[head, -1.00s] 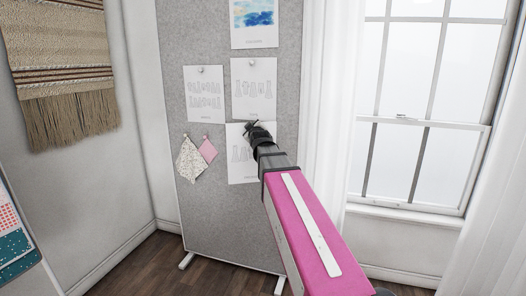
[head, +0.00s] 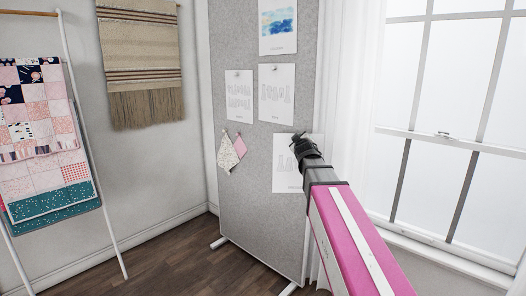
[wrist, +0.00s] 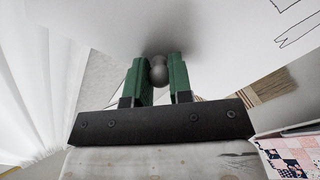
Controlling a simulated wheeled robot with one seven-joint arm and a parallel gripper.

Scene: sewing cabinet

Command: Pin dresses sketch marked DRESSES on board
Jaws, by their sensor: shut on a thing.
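My gripper (head: 299,142) reaches up from the lower right, in front of the grey board (head: 245,215). In the wrist view its green fingers (wrist: 159,82) are shut on a round grey pin head (wrist: 159,70) against a white sheet. That sheet (head: 283,180) carries faint dress outlines and hangs at the lower right of the board. Its right edge overlaps the board's right edge, so it looks held in front of the board; the gap cannot be judged. My gripper hides part of it. Its label is not legible. In the wrist view the sheet (wrist: 100,22) fills the top.
Two pinned sketches (head: 238,97) (head: 276,80), a watercolour print (head: 277,42) and two fabric swatches (head: 228,153) (head: 237,142) hang on the board. White curtain (head: 345,100) and window (head: 450,80) stand close at right. A quilt rack (head: 110,235) stands at left. Lower board is bare.

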